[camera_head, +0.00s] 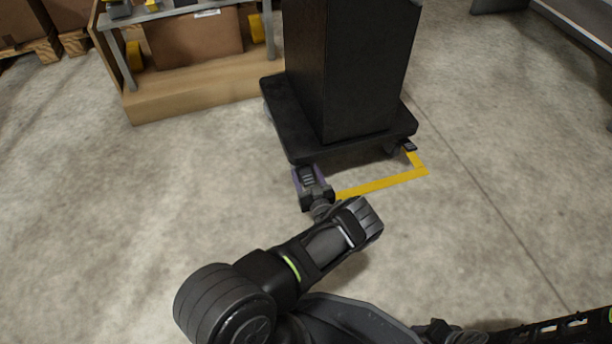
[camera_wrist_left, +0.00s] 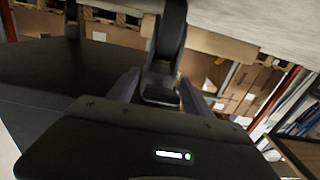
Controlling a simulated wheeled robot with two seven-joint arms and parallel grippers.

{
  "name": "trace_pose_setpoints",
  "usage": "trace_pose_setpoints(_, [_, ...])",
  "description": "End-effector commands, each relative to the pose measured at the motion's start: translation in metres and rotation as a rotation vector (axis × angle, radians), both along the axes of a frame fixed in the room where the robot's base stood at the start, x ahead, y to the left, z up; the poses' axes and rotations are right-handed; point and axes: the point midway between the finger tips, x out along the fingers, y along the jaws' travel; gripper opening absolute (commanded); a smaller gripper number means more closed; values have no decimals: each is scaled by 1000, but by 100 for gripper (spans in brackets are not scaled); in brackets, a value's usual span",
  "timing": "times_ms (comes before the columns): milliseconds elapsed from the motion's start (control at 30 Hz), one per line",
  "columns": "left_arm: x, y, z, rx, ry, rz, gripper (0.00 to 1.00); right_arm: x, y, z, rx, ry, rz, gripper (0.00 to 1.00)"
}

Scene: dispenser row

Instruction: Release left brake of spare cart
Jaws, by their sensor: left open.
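The spare cart (camera_head: 296,128) is a black platform with a tall black box on it. Its right brake pedal (camera_head: 409,146) sticks out by the front right corner. My left gripper (camera_head: 308,172) is low at the cart's front left corner, its purple fingers apart. In the left wrist view, a dark caster (camera_wrist_left: 171,30) with the left brake pedal (camera_wrist_left: 160,86) shows between the fingers of my left gripper (camera_wrist_left: 160,92). I cannot tell whether the fingers touch the pedal. In the head view the gripper mostly hides this pedal. My right gripper is not in view.
Yellow floor tape (camera_head: 385,185) runs in front of the cart. A wooden base (camera_head: 190,95) with a cardboard box (camera_head: 195,40) stands behind left. Pallets with boxes (camera_head: 22,30) are at the far left. The floor around the cart's front is clear.

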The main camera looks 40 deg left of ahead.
Motion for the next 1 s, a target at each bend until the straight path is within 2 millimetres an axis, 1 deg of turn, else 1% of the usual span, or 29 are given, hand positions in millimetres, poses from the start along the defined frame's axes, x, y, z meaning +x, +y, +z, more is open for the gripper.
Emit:
trace_pose_setpoints(233, [0, 1, 1, 0, 0, 0, 57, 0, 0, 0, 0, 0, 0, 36])
trace_pose_setpoints(900, [0, 0, 0, 0, 0, 0, 3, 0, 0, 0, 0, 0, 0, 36])
trace_pose_setpoints(933, [0, 0, 0, 0, 0, 0, 0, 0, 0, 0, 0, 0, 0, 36])
trace_pose_setpoints(1000, [0, 0, 0, 0, 0, 0, 0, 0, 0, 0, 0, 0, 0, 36])
